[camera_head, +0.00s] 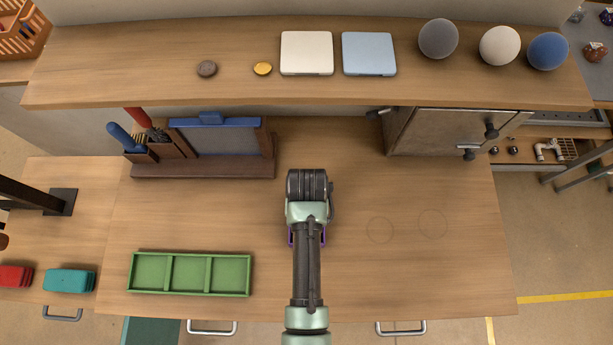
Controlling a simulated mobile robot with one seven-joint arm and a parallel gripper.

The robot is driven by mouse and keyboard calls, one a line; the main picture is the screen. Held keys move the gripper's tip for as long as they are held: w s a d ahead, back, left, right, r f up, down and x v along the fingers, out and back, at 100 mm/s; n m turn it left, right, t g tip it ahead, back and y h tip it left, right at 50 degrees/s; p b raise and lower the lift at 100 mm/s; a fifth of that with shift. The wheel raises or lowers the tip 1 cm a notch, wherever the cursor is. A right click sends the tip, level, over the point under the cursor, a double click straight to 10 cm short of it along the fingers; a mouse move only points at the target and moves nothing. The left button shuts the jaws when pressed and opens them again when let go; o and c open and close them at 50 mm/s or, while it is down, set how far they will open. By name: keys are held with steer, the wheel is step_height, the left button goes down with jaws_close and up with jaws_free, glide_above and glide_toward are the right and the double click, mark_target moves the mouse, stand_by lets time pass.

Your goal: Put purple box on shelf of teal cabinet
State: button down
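A purple thing (291,236), likely the purple box, shows only as thin edges on both sides of my arm, near the middle of the wooden table. My arm covers most of it. My arm reaches in from the bottom edge, and its wrist (308,186) is just beyond the purple edges. My gripper's fingers are hidden under the wrist, so I cannot tell whether they are open, shut or touching the purple thing. A teal panel (150,331) shows below the table's front edge at lower left; I cannot tell whether it belongs to the teal cabinet. No shelf of it is visible.
A green three-part tray (190,291) lies front left on the table (400,270). A tool rack (205,168) stands back left. A grey-brown cabinet (425,132) is back right, under a raised shelf (150,60) with balls and flat boxes. The table's right half is clear.

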steer(key=shift+f, duration=0.25)
steer(key=shift+f, duration=0.15)
steer(key=c, duration=0.9)
jaws_free()
